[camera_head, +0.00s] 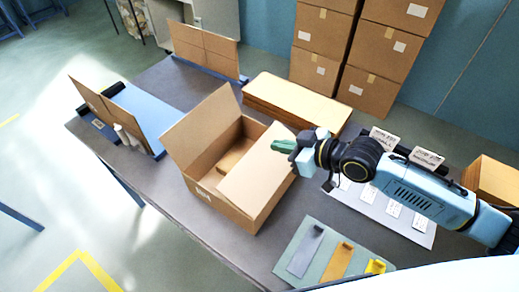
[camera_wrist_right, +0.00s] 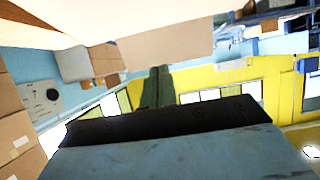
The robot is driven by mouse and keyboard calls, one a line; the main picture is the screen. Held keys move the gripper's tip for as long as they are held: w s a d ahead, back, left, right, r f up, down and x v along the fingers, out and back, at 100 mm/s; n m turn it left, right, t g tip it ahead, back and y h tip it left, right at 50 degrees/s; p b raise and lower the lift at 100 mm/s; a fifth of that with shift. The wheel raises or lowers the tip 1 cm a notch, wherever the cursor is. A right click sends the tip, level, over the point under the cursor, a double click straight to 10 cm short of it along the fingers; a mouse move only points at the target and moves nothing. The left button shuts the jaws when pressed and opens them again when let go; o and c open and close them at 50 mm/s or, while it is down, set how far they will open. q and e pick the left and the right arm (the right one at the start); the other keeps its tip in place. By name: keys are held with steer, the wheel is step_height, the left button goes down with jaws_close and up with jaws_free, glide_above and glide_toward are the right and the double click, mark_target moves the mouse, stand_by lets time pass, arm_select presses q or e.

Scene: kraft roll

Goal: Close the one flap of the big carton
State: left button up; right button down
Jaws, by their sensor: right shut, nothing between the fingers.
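The big carton (camera_head: 222,205) stands on the grey table, its top partly open. Its left flap (camera_head: 200,125) stands up and leans outward. Its right flap (camera_head: 258,170) slants inward over the right part of the opening. A smaller brown box (camera_head: 234,155) shows inside. My right gripper (camera_head: 281,146) is shut and empty, its green fingers at the far right side of the right flap; I cannot tell whether they touch it. The shut fingers (camera_wrist_right: 158,86) also show in the right wrist view, below a tan cardboard panel. My left gripper is not in view.
Flat cardboard sheets (camera_head: 297,101) lie behind the carton, with stacked boxes (camera_head: 374,55) beyond. A green mat (camera_head: 318,258) with small tools lies at the front right. A blue board (camera_head: 153,112) lies at left. Label cards (camera_head: 385,137) stand near my right arm.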

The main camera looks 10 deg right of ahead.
mark_target(259, 157)
steer(key=x, duration=0.6)
steer(key=shift+w+a+f, duration=0.1)
steer(key=shift+w+f, duration=0.05)
steer(key=shift+f, duration=0.45)
steer(key=shift+w+a+f, duration=0.15)
steer(key=shift+f, duration=0.45)
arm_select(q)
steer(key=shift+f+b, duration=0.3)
arm_select(e)
steer(key=shift+w+a+f, duration=0.15)
steer(key=shift+f, duration=0.5)
